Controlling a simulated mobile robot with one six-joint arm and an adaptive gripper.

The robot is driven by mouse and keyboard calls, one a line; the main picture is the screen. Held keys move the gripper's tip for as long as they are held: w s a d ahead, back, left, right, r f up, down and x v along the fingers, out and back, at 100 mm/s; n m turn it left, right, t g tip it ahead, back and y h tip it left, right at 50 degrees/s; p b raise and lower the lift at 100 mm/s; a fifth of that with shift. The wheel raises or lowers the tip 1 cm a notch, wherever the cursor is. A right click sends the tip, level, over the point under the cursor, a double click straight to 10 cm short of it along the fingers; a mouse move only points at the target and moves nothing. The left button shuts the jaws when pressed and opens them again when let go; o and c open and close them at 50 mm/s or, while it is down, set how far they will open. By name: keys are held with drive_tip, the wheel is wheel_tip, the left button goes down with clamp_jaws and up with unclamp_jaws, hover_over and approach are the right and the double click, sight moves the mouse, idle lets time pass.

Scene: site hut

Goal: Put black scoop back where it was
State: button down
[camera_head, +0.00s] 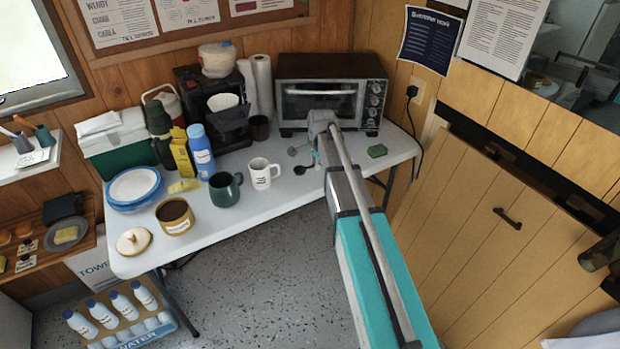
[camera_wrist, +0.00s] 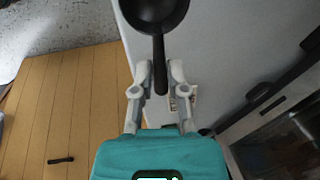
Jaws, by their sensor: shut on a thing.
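The black scoop shows in the head view (camera_head: 303,170) at the right part of the white table, in front of the toaster oven. In the wrist view the scoop (camera_wrist: 157,12) has its bowl at the top edge, partly cut off, and its handle running down between the fingers. My gripper (camera_wrist: 160,72) is shut on that handle; it also shows in the head view (camera_head: 316,155), where my arm hides part of it. I cannot tell whether the scoop touches the table. An open coffee tin (camera_head: 163,227) stands at the table's front left, with its lid (camera_head: 133,241) beside it.
On the white table (camera_head: 285,212), a white mug (camera_head: 262,174) and a dark green mug (camera_head: 224,190) stand left of the scoop. The toaster oven (camera_head: 325,88) stands behind. A green sponge (camera_head: 377,151) lies to the right. The table front near my arm is clear.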

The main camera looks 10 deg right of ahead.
sight(313, 176)
drive_tip(key=shift+w+f+b, duration=1.1)
drive_tip(key=shift+w+f, duration=0.15)
drive_tip(key=shift+f, duration=0.25)
drive_tip(key=shift+w+f+b, duration=0.35)
drive_tip(key=shift+f+b, duration=0.15)
drive_tip(key=shift+b, duration=0.05)
drive_tip(key=shift+f+b, duration=1.45)
drive_tip(key=shift+f, duration=0.05)
drive_tip(key=shift+f, duration=0.1)
drive_tip(key=c, duration=0.6)
unclamp_jaws()
drive_tip(key=shift+c, duration=0.2)
wheel_tip(313, 176, up, 12)
drive_tip(key=s+p, duration=0.2)
drive_tip(key=p, duration=1)
drive_tip(key=shift+d, duration=0.35)
